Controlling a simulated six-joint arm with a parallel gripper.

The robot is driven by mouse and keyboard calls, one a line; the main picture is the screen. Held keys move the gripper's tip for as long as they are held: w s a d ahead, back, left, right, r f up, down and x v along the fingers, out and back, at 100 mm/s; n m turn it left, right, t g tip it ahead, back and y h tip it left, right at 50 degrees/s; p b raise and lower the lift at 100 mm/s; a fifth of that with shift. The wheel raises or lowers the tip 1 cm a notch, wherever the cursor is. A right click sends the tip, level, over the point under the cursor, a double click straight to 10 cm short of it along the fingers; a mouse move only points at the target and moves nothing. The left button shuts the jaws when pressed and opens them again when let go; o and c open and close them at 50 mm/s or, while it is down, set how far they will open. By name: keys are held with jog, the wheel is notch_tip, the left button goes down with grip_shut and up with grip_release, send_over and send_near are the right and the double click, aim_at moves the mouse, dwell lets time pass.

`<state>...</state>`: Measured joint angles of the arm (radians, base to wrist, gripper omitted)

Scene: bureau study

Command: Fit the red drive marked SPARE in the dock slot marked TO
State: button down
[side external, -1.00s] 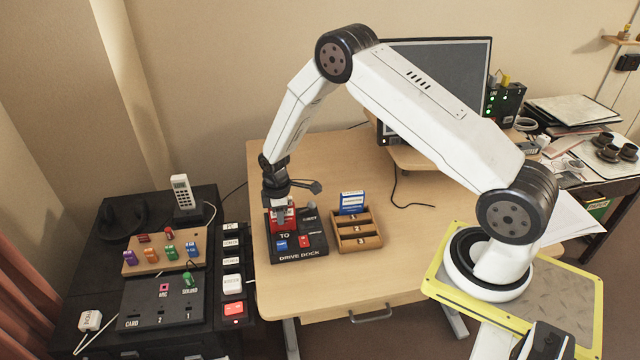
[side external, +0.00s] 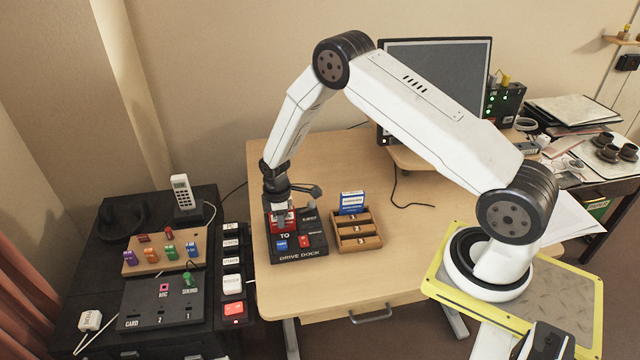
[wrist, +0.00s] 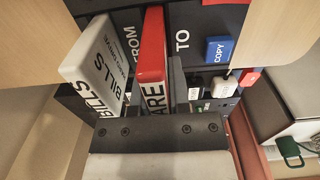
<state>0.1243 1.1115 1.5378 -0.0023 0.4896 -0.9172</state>
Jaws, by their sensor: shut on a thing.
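The dark drive dock (side external: 316,248) stands on the wooden desk. In the wrist view its FROM and TO labels show, with a blue COPY button (wrist: 219,49). My gripper (side external: 281,218) is low over the back left of the dock. It is shut on the red drive (wrist: 153,45), whose visible lettering ends in "ARE". The red drive stands just left of the TO label in the wrist view. A white drive marked BILLS (wrist: 95,66) stands beside it, near the FROM label. The slot under the red drive is hidden, so I cannot tell how far in it sits.
A wooden rack (side external: 358,242) with numbered compartments stands right of the dock, a blue and white item (side external: 352,203) at its back. Left is a dark cabinet with a peg board (side external: 165,252) and a card panel (side external: 160,305). The desk front right is clear.

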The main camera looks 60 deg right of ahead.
jog(key=shift+f, duration=0.5)
dwell(0.3)
jog(key=shift+c, duration=1.3)
grip_release()
jog(key=shift+r, duration=0.1)
jog(key=shift+r, duration=3.4)
jog(key=shift+r, duration=0.15)
